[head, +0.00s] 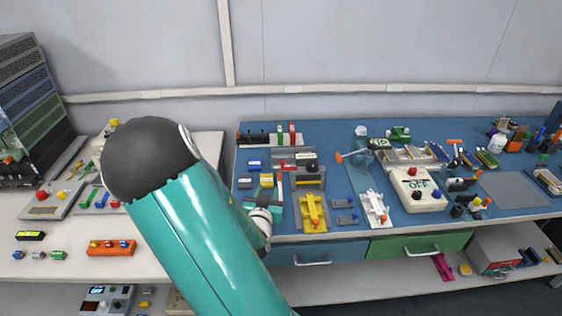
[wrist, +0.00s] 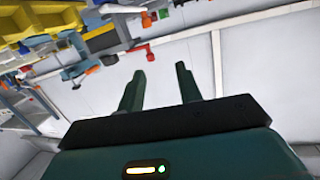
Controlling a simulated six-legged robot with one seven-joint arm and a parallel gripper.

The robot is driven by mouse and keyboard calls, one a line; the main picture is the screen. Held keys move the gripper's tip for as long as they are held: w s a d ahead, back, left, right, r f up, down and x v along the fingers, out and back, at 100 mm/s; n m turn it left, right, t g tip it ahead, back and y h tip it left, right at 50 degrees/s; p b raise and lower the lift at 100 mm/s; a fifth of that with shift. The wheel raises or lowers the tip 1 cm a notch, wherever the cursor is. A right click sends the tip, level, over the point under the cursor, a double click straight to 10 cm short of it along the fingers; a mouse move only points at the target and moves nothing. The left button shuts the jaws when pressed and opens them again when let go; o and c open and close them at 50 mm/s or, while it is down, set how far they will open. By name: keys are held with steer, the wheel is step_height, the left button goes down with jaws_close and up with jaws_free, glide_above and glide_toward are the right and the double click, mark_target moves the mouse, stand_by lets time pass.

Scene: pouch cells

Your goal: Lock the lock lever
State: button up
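I cannot tell for certain which part is the lock lever. Candidates on the blue bench are a yellow fixture (head: 313,212) with an orange part, a white fixture (head: 376,208) at the front edge, and a grey device (head: 360,142) with an orange-tipped handle on its left. My gripper (wrist: 160,82) shows in the wrist view with its two dark fingers apart and nothing between them. In the head view my teal arm covers the left front of the blue bench, and the fingers are not clearly visible there.
Blue (head: 318,252) and green (head: 418,245) drawers sit below the bench. A white table (head: 60,265) with small parts is at left. A bare grey mat (head: 515,190) lies at right.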

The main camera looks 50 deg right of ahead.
mark_target(282, 163)
steer(key=shift+h, duration=0.8)
steer(key=x, duration=0.4)
steer(key=s+r+x, duration=0.1)
steer(key=x, duration=0.4)
steer(key=s+d+x, duration=0.1)
steer(key=x, duration=0.4)
steer(key=shift+w+d+r, duration=0.15)
steer(key=shift+d, duration=0.05)
jaws_close()
